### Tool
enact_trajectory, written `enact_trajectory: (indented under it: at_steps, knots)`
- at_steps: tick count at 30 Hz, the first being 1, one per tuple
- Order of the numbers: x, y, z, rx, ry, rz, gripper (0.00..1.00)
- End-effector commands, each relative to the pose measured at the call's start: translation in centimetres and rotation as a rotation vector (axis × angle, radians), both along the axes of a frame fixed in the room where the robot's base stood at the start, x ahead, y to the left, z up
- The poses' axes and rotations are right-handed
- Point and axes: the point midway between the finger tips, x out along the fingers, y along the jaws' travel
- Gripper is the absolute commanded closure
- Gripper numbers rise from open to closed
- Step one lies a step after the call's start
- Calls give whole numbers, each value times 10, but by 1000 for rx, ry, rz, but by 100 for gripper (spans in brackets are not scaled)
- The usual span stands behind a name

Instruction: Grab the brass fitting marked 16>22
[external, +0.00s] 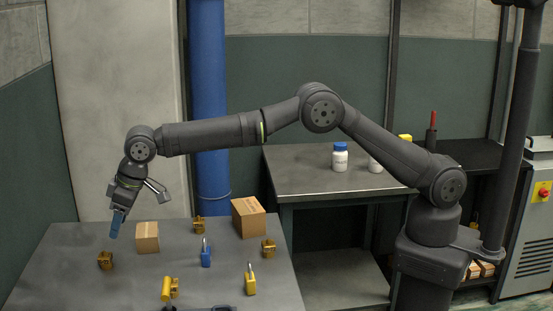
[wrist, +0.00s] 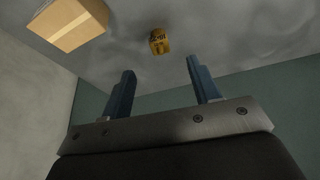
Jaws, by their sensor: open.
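Several small brass fittings lie on the grey table: one at the left (external: 105,260), one at the back (external: 199,225), one at the right (external: 268,249) and one near the front (external: 174,288). My gripper (external: 117,224) is above the table's left part, near the left fitting and the small cardboard box. In the wrist view my gripper (wrist: 161,66) is open, its blue fingers apart with nothing between them. A brass fitting (wrist: 159,41) shows beyond the fingertips, roughly centred. It bears dark marking that I cannot read surely; it appears to be the left fitting.
A small cardboard box (external: 147,238) stands right of my gripper; a box also shows in the wrist view (wrist: 68,22). A larger box (external: 248,217), a blue padlock (external: 206,254) and yellow padlocks (external: 250,280) (external: 166,289) occupy the table's middle and right.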

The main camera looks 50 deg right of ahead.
Motion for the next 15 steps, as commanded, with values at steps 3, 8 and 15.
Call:
enact_trajectory:
  at_steps: [3, 8, 15]
  knots:
    - [7, 6, -24, -2, 1, 1, 44]
    - [15, 13, -47, -1, -1, 1, 44]
    - [19, 16, -61, -1, -1, 1, 44]
